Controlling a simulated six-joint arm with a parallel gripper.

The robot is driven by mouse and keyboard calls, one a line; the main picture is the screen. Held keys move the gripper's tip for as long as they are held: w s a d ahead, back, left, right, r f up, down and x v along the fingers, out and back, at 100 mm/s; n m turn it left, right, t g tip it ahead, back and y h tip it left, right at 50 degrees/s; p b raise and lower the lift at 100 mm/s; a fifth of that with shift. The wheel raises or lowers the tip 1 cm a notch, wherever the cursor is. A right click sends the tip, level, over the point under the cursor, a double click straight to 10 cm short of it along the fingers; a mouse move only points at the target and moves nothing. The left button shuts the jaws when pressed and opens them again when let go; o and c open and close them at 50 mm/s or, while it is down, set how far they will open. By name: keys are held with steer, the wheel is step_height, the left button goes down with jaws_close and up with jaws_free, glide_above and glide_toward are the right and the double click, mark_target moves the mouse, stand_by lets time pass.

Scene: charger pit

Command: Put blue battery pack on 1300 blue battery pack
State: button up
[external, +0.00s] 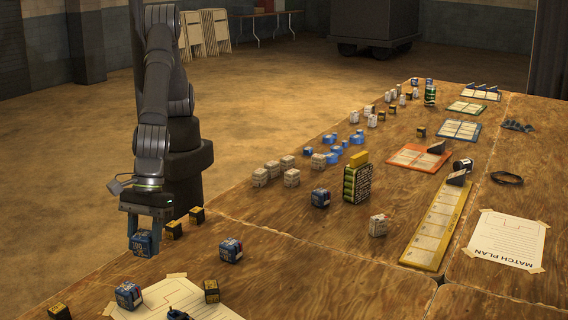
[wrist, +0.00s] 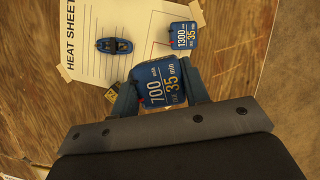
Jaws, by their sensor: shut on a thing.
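My gripper (external: 146,236) is shut on a blue battery pack (external: 143,243) and holds it near the left edge of the table. In the wrist view the held blue battery pack (wrist: 158,85) reads 700 and 35 min, between the two fingers. The 1300 blue battery pack (wrist: 184,36) rests at the edge of the heat sheet, beyond and a little right of the held pack, apart from it. In the external view it appears to be the blue pack (external: 128,293) at the front left.
A small blue boat-like item (wrist: 115,46) lies on the heat sheet (wrist: 118,15). Another blue pack (external: 231,249) stands right of my gripper. Black-and-yellow boxes (external: 211,290) stand nearby.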

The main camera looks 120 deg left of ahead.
steer(key=n, duration=0.1)
glide_above(124, 291)
steer(key=a, duration=0.2)
steer(key=shift+n+t, duration=0.3)
steer(key=shift+s+d+f, duration=0.15)
steer(key=shift+f, duration=1.65)
steer(key=shift+s+d+f, duration=0.1)
steer(key=shift+s+f, duration=0.05)
steer(key=shift+f, duration=1.6)
steer(key=shift+f, duration=0.2)
steer(key=o, duration=1.1)
steer(key=v, duration=1.2)
steer(key=shift+a+r, duration=0.1)
steer(key=shift+r, duration=0.05)
